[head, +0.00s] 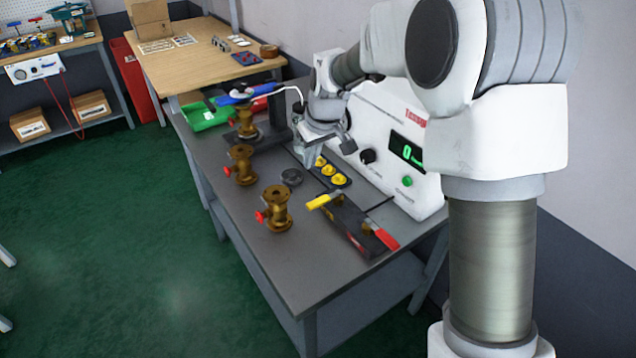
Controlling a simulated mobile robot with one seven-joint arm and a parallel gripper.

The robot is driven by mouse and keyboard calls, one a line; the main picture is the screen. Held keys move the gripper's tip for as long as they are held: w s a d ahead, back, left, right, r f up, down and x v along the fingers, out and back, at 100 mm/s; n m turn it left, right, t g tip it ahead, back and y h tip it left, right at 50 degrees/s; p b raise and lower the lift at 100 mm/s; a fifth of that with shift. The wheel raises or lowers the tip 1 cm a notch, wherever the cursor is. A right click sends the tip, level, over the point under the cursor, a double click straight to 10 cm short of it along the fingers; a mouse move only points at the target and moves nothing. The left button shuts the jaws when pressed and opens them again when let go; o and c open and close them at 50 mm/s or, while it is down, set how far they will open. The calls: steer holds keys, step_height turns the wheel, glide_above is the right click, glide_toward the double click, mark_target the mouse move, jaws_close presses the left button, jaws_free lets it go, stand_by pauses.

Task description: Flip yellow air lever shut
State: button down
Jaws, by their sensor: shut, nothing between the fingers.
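A red handle (386,239) is at the right end of the same fixture. My gripper (312,160) points down over the bench, beyond the yellow lever and apart from it. It is shut and empty, and its fingertips are small and partly hard to make out. It hangs close to a dark strip with yellow round pieces (327,170).
Brass valves with red handles (276,208) stand along the bench's left side. A white test box with a green display (405,150) stands behind the fixture. A green bin (205,115) is at the far end. The bench's front is clear.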

mark_target(325, 199)
steer(key=shift+w+a+f, duration=0.15)
steer(key=shift+w+f, duration=0.3)
steer(key=shift+f, duration=0.2)
steer(key=b+x, duration=0.1)
steer(key=x, duration=0.8)
steer(key=shift+a+f, duration=0.15)
steer(key=shift+f, duration=0.25)
steer(key=shift+s+f, duration=0.1)
steer(key=shift+f, duration=0.05)
steer(key=shift+s+d, duration=1.1)
steer(key=shift+s, duration=0.35)
